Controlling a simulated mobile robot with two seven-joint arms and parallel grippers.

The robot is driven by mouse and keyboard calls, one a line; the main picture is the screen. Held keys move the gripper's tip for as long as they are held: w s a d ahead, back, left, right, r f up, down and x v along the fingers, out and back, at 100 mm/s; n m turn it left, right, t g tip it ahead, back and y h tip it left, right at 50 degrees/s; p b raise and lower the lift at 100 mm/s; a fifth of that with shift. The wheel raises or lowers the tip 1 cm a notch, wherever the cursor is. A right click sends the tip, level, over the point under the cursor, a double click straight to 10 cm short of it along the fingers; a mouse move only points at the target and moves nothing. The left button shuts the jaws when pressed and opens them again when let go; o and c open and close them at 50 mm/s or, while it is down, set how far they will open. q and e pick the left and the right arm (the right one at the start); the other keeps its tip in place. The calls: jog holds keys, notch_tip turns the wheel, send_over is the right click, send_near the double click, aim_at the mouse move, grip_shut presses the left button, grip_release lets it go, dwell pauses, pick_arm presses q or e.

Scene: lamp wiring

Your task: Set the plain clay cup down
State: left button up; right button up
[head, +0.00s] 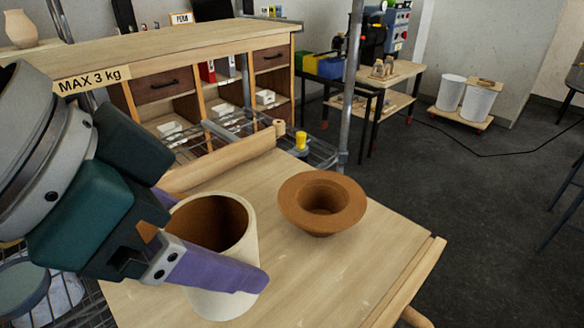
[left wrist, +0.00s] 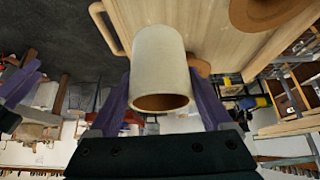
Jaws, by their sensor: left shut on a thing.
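A cream cup (head: 218,305) with a brown clay inside stands upright at the near left of the wooden board. My left gripper (head: 215,240) is shut on it, with one purple finger across its near side and the other behind it. In the left wrist view the cup (left wrist: 160,65) sits between the two purple fingers. I cannot tell whether its base touches the board. A brown clay pot with a wide flared rim (head: 323,203) stands to its right, apart from it. Purple parts at the left of the left wrist view look like my right gripper (left wrist: 20,85); its jaws are unclear.
The wooden board (head: 320,280) is bare in front of and right of the flared pot. A rolled wooden bar (head: 220,160) edges its far side. A wire rack with a yellow object (head: 301,141) lies beyond, near a metal post (head: 350,80). A shelf unit (head: 180,60) stands behind.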

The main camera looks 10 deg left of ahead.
pick_arm(q)
notch_tip(320, 180, down, 16)
jog(key=b, duration=0.2)
jog(key=shift+r+b, duration=0.25)
jog(key=shift+b, duration=0.1)
jog(key=shift+f, duration=0.1)
jog(key=o, duration=1.5)
jog(key=shift+c, duration=0.2)
jog(key=shift+r, duration=0.2)
jog(key=s+r+p, duration=0.2)
jog(key=s+r, duration=0.3)
jog(key=r, duration=0.6)
jog(key=s+a+f+n+g+y, duration=0.1)
jog(key=s+a+f+n+y, duration=0.2)
jog(key=s+a, duration=0.4)
jog(key=a+f+n, duration=0.1)
jog(key=a+n, duration=0.1)
jog(key=shift+s+a+f+n+g+y, duration=0.2)
jog(key=shift+f+n+g+y, duration=0.1)
jog(key=shift+f+y, duration=0.1)
